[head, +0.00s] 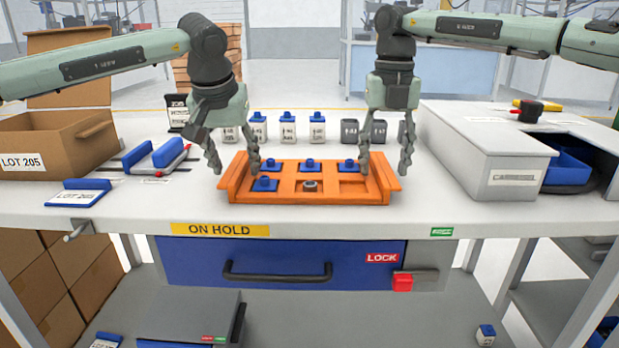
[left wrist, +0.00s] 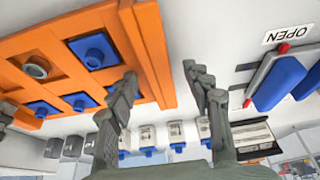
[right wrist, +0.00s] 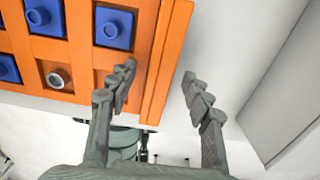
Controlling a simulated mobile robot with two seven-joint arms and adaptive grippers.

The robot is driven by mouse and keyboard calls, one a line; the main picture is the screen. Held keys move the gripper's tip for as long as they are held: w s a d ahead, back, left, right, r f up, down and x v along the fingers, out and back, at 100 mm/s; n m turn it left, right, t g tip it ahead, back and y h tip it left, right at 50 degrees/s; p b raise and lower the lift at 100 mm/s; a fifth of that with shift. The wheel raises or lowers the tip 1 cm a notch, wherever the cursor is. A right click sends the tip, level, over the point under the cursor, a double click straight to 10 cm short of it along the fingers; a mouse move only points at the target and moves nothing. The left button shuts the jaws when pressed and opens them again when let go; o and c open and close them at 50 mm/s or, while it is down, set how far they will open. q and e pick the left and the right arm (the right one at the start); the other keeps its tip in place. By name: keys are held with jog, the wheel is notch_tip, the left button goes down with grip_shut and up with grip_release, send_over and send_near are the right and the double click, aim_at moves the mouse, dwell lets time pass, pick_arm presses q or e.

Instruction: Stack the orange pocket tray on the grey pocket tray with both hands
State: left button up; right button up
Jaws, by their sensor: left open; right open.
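The orange pocket tray (head: 290,198) lies flat on the white table, with raised walls at its left and right ends. Several pockets hold blue-topped pieces (head: 306,164). The front middle pocket holds a grey round-topped piece (head: 310,186), and the front right pocket looks empty. My left gripper (head: 235,168) is open, its fingers on either side of the tray's left end wall (left wrist: 154,50). My right gripper (head: 384,170) is open, its fingers on either side of the right end wall (right wrist: 166,60). Contact is unclear. I cannot make out the grey pocket tray.
White blue-capped bottles (head: 288,130) and grey containers (head: 350,131) stand behind the tray. A cardboard box (head: 45,148) and a blue-and-grey fixture (head: 155,157) are at left. A grey housing (head: 485,150) and a blue bin (head: 568,168) are at right. Bare table flanks the tray.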

pick_arm(q)
grip_shut()
pick_arm(e)
grip_shut()
